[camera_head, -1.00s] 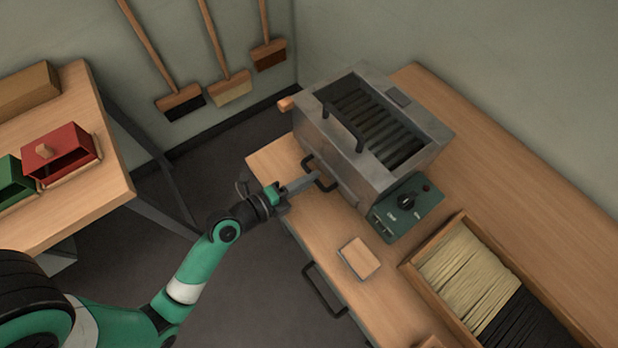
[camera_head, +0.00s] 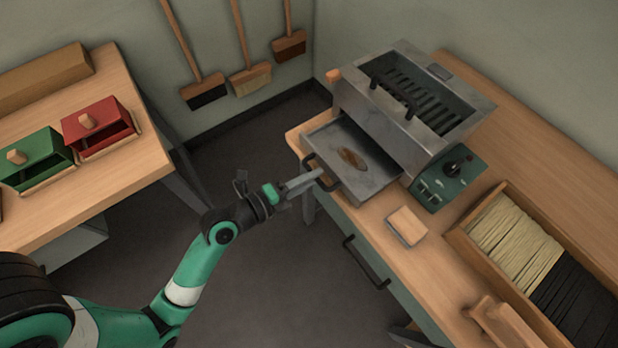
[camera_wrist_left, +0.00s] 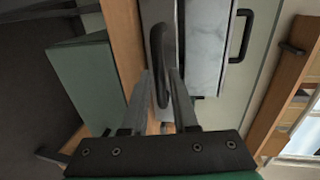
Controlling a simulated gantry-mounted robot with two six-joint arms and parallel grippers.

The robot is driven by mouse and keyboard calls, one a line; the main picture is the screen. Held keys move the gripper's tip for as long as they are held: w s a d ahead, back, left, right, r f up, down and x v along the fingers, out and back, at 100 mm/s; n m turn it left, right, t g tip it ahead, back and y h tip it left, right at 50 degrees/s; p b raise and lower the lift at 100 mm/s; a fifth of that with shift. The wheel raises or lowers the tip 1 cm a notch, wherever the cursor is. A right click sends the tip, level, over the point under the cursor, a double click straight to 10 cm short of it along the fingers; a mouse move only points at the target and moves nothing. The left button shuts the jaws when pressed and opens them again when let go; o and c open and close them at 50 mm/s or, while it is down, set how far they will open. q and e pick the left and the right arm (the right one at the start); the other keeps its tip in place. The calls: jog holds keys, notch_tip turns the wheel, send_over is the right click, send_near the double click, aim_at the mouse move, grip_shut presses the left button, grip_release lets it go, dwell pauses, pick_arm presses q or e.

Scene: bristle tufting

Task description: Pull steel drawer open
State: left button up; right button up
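The steel drawer (camera_head: 378,178) is a shallow grey tray that juts out of the steel box machine (camera_head: 375,125) on the bench. A brown patch (camera_head: 352,158) shows on its floor. Its black bar handle (camera_head: 309,160) is at the front left end. My left gripper (camera_head: 318,175) is at this handle. In the left wrist view the two fingers (camera_wrist_left: 160,85) lie close on both sides of the dark handle (camera_wrist_left: 157,45), shut on it. My right gripper is not in view.
A green control box (camera_head: 445,180) and a small wooden block (camera_head: 407,224) sit by the machine. A bristle tray (camera_head: 470,242) is to the right. The bench front has another black handle (camera_head: 366,265). Left table holds red (camera_head: 98,128) and green (camera_head: 35,158) boxes.

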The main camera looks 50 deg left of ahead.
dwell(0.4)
pick_arm(q)
jog(key=p+v, duration=0.1)
jog(key=v, duration=1)
jog(key=shift+s, duration=0.3)
jog(key=shift+r, duration=0.1)
